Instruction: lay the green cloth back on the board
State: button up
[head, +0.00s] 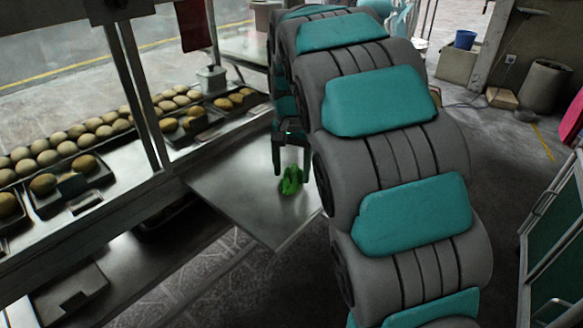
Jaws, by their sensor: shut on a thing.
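The cloth shows over the board's right part. I cannot tell whether its lower end touches the board. My arm hides the board's right edge.
Trays of round buns (95,130) line the counter at left, behind window posts. A lidded metal pot (212,80) stands beyond the board. The board's left part is bare.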

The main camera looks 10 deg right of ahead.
aim_at(291, 167)
jog(key=o, duration=1.1)
jog(key=shift+r, duration=0.1)
jog(key=shift+r, duration=5.95)
jog(key=s+f+n, duration=0.2)
jog(key=s+f, duration=0.3)
jog(key=s, duration=0.6)
jog(key=s+f+n+g, duration=0.1)
jog(key=s+f, duration=0.5)
jog(key=s, duration=0.6)
jog(key=s+f+n, duration=0.4)
jog(key=s+f, duration=0.2)
jog(key=s, duration=0.6)
jog(key=shift+f+g, duration=0.2)
jog(key=shift+g, duration=0.2)
